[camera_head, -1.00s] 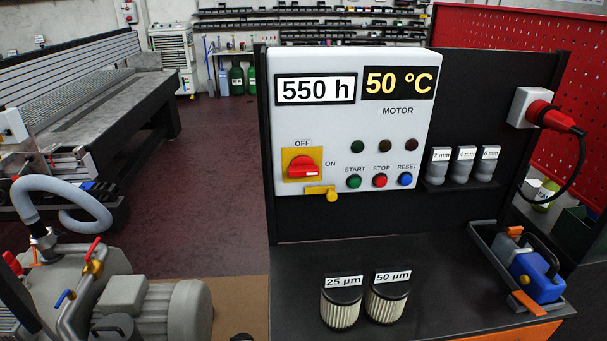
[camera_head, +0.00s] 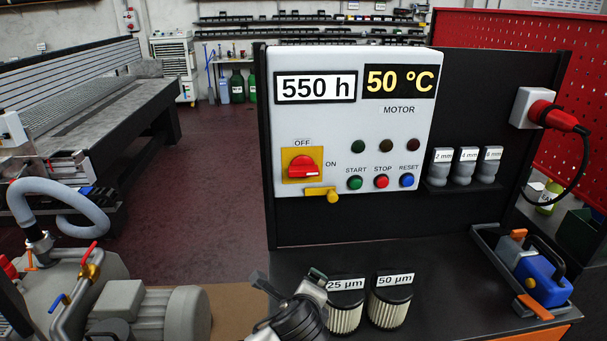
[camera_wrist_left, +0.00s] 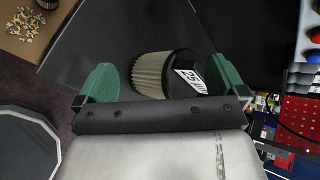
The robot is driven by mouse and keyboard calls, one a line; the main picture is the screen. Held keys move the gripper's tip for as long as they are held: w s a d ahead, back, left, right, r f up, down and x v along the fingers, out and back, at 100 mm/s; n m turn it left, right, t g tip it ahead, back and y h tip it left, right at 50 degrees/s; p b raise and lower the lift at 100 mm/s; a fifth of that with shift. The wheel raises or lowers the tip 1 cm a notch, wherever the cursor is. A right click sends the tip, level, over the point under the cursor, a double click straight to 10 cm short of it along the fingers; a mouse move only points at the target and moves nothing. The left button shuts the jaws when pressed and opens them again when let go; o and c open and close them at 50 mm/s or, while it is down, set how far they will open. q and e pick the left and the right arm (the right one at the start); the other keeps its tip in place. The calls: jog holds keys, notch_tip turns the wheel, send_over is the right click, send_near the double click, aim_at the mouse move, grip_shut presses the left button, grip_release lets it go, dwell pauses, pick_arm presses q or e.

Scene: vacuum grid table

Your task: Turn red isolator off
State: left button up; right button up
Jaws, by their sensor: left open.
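The red isolator (camera_head: 302,168) is a red rotary knob on a yellow plate, on the left side of the grey control panel (camera_head: 420,130). OFF is printed above it and ON to its right; its grip lies horizontally, towards ON. A yellow tab (camera_head: 322,192) sits just below the plate. My left gripper (camera_head: 289,279) is at the bottom of the head view, well below the isolator, beside the 25 µm filter. In the left wrist view its two green fingers (camera_wrist_left: 163,70) are spread apart, with nothing clamped between them. My right gripper is not in view.
The 25 µm filter (camera_head: 346,315) and 50 µm filter (camera_head: 390,300) stand on the dark bench (camera_head: 430,255). A blue device (camera_head: 540,278) sits at the right. START (camera_head: 355,183), STOP (camera_head: 381,181) and RESET (camera_head: 407,180) buttons are right of the isolator. A pump (camera_head: 150,315) is at lower left.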

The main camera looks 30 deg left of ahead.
pick_arm(q)
jog(key=w+a+r+m+t+y, duration=0.25)
jog(key=w+r+m, duration=0.35)
jog(key=r, duration=0.4)
jog(key=m+t+y, duration=0.3)
jog(key=m, duration=0.2)
send_near(304, 175)
jog(key=w, duration=0.1)
jog(key=p+x, duration=0.1)
jog(key=x, duration=0.9)
jog(key=shift+a+p, duration=0.35)
jog(key=shift+a, duration=0.05)
jog(key=shift+r, duration=0.1)
jog(key=shift+c, duration=0.5)
jog(key=c, duration=0.8)
